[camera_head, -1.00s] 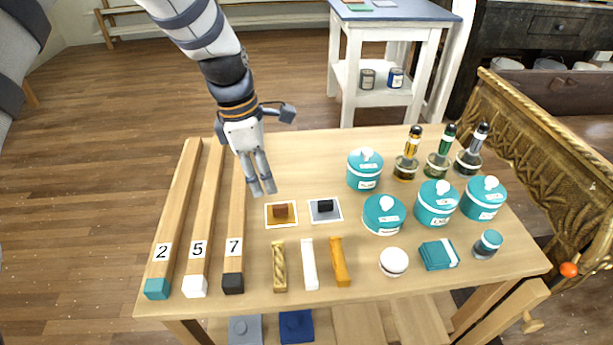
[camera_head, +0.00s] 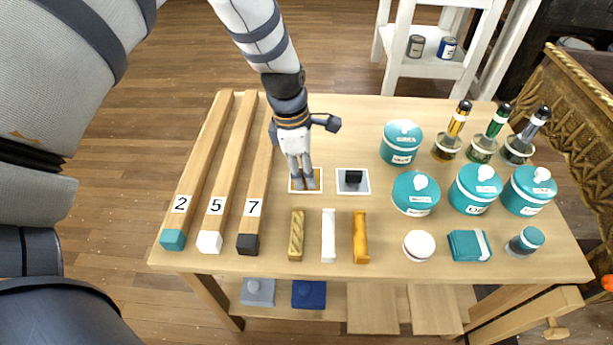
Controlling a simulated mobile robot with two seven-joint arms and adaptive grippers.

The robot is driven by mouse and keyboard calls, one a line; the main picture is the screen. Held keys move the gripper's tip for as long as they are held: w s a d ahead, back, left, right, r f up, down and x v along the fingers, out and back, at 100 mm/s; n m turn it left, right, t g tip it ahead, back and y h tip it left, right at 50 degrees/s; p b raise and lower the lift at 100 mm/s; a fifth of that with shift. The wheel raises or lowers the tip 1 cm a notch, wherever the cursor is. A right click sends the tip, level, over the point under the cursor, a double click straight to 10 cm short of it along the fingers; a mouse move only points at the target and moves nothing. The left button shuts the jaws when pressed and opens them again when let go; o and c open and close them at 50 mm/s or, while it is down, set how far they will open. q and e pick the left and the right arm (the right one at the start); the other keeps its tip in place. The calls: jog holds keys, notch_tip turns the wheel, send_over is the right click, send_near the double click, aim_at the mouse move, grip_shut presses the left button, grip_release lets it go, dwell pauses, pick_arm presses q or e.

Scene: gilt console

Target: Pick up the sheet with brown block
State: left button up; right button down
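The sheet with the brown block (camera_head: 316,186) lies on the wooden table in the head view, a small white-edged square with an orange-brown face. My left gripper (camera_head: 301,180) points down right over it, and its fingers cover most of the brown block. The fingers look close together around the block, but whether they press on it cannot be made out. A similar sheet with a black block (camera_head: 353,182) lies just to the right. My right gripper is not in view.
Long wooden bars numbered 2, 5 and 7 (camera_head: 257,190) lie to the left. Short gold, white and orange bars (camera_head: 328,236) lie in front. Teal jars (camera_head: 401,143) and bottles (camera_head: 483,147) stand to the right. A white shelf (camera_head: 436,67) stands behind the table (camera_head: 340,115).

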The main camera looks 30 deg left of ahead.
aim_at(304, 193)
pick_arm(q)
jog(key=shift+r, duration=0.1)
grip_shut()
